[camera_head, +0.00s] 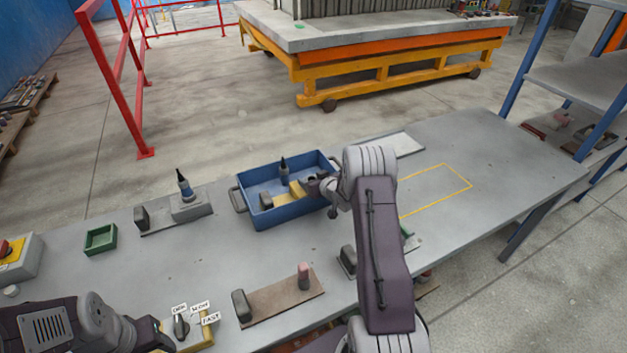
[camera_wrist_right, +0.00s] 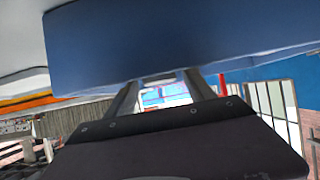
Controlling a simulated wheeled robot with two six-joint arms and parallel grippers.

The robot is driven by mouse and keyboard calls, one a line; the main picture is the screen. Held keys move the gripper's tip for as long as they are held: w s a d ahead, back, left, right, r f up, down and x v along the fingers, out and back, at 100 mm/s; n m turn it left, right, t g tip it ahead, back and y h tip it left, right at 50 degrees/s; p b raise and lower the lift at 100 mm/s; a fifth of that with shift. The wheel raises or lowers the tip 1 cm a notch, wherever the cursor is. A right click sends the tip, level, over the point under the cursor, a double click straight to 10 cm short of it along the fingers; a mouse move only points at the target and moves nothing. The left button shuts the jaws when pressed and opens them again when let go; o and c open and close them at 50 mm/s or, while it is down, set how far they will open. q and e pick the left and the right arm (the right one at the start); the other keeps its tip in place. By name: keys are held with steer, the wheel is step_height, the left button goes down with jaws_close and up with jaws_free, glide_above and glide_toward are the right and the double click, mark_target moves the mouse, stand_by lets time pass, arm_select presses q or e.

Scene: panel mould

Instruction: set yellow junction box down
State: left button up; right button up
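A small yellow piece (camera_head: 296,192), perhaps the yellow junction box, shows inside the blue tray (camera_head: 292,213), partly hidden. My right gripper (camera_head: 325,186) is at the tray's right end, close to the yellow piece. In the right wrist view its two fingers (camera_wrist_right: 162,90) stand apart and run up to a large blue surface (camera_wrist_right: 180,45), which hides their tips. I cannot tell what is between the tips. My left arm is at the bottom left, beside a yellow switch box (camera_head: 196,337) with a black knob and labels. Its fingers are not clear.
The tray also holds a dark bottle (camera_head: 284,172) and a grey block (camera_head: 266,201). A brown board (camera_head: 283,300), a green open box (camera_head: 100,239) and a grey fixture (camera_head: 188,209) are on the table. The yellow-outlined area (camera_head: 440,190) at right is bare in its visible part.

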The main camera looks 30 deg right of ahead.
steer(key=shift+s+r, duration=0.15)
steer(key=shift+r, duration=0.15)
steer(key=v, duration=1.1)
steer(key=shift+s+r, duration=0.15)
steer(key=shift+s, duration=0.15)
steer(key=shift+a, duration=0.15)
steer(key=w+a+r+n+y, duration=0.1)
steer(key=a+r+n, duration=0.1)
steer(key=a+r, duration=0.45)
steer(key=a+r+n+y, duration=0.1)
steer(key=a+r, duration=0.2)
steer(key=a, duration=0.7)
steer(key=s+a+f+m+g, duration=0.1)
steer(key=s+f+g, duration=0.2)
steer(key=s, duration=0.5)
steer(key=s+f+m+g+h, duration=0.1)
steer(key=s+f+g, duration=0.2)
steer(key=s, duration=0.5)
steer(key=s+a+f+g, duration=0.1)
steer(key=s+f+g, duration=0.3)
steer(key=s, duration=0.4)
steer(key=shift+s+a+m+g, duration=0.3)
steer(key=shift+s+m+g, duration=0.1)
steer(key=shift+g, duration=0.2)
